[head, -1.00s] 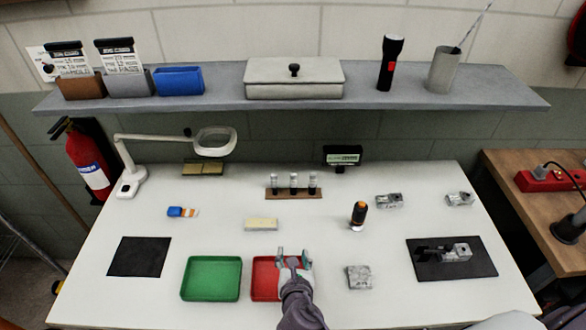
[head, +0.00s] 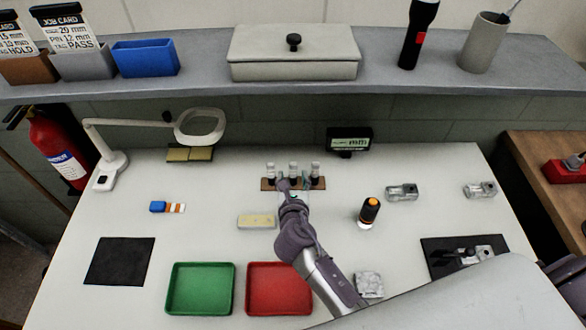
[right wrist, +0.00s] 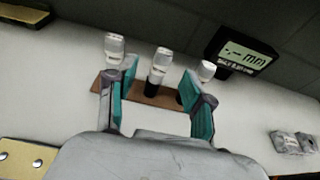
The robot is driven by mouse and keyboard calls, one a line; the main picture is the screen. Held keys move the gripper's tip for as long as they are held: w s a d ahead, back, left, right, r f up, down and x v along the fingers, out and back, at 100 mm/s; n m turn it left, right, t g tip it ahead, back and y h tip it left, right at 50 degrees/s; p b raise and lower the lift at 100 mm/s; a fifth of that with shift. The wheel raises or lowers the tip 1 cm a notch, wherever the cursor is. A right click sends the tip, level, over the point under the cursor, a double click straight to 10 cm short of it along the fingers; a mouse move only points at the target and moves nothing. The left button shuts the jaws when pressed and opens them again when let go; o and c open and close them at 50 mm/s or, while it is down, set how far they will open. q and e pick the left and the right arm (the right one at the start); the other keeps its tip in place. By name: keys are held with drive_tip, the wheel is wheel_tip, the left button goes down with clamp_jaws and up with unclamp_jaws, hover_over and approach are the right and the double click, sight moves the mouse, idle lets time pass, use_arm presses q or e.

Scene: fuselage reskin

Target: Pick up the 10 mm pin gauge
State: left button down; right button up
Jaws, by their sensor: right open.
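Three pin gauges with pale tops and dark lower parts, the left (head: 271,172), the middle (head: 293,169) and the right (head: 315,169), stand upright in a brown rack (head: 321,184). Their sizes cannot be read, so I cannot tell which is 10 mm. My right gripper (head: 293,187) is open at the front of the rack. In the right wrist view its teal-padded fingers (right wrist: 160,90) are spread, with the middle gauge (right wrist: 160,65) showing between them; nothing is gripped. The left gauge (right wrist: 114,48) and right gauge (right wrist: 206,70) are partly hidden by the fingers. My left gripper is not in view.
A digital display (head: 350,141) stands behind the rack to the right. A pale yellow block (head: 256,222) lies front left, and an orange-topped dark tool (head: 368,212) stands to the right. Green (head: 200,289) and red (head: 279,289) trays lie in front. A shelf (head: 200,92) overhangs the back.

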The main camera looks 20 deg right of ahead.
sight(293, 170)
drive_tip(key=shift+w+d+f, duration=0.1)
drive_tip(key=shift+w, duration=0.3)
drive_tip(key=shift+w+d+f, duration=0.25)
drive_tip(key=shift+w, duration=0.35)
drive_tip(key=x, duration=0.3)
drive_tip(key=shift+w+d+f, duration=0.1)
drive_tip(key=shift+w+f, duration=0.05)
drive_tip(key=shift+f, duration=0.1)
drive_tip(key=shift+w, duration=0.15)
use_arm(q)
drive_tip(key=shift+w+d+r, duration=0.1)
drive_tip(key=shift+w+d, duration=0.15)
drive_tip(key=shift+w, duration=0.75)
use_arm(e)
drive_tip(key=shift+c, duration=0.8)
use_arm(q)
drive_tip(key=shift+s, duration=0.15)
use_arm(e)
clamp_jaws()
